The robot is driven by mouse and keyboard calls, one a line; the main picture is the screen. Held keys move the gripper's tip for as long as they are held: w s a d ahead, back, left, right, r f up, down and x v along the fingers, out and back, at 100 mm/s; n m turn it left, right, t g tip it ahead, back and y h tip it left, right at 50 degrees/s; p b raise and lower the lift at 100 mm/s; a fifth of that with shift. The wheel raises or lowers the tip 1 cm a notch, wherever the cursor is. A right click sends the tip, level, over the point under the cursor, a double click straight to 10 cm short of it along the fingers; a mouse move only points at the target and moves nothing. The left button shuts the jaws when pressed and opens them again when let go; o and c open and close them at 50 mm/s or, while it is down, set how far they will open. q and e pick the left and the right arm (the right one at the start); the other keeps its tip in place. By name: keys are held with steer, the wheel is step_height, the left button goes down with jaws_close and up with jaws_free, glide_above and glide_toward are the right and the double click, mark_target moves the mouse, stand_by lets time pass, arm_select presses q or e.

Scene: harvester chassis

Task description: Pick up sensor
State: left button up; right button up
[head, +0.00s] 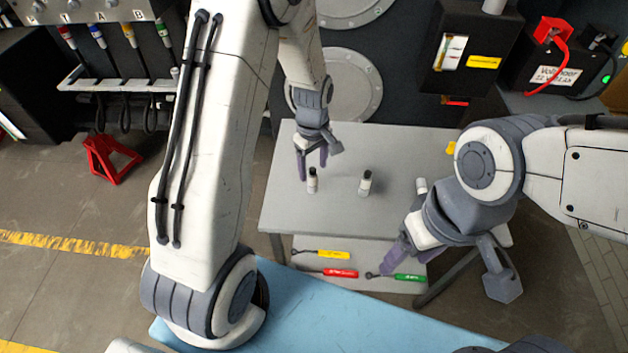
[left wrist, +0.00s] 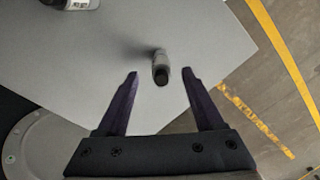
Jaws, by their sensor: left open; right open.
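A small cylindrical sensor (head: 313,181), light-bodied with a dark top, stands on the grey table (head: 290,215). A second sensor (head: 365,184) stands to its right. My left gripper (head: 312,163) is open just behind and above the first sensor. In the left wrist view this sensor (left wrist: 161,68) appears between and slightly beyond the two open fingertips (left wrist: 160,74); I see no contact. My right gripper (head: 393,262) is open near the table's front right, its fingers partly hidden.
Yellow, red (head: 340,272) and green (head: 409,278) handled screwdrivers lie on a lower shelf at the table's front. Another cylinder (left wrist: 70,3) shows at the top left of the left wrist view. A blue surface (head: 310,315) lies nearer me. The table's left side is clear.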

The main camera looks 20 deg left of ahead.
mark_target(313, 183)
arm_select(q)
steer(key=shift+f+p, duration=0.5)
steer(key=shift+f, duration=3.1)
jaws_close()
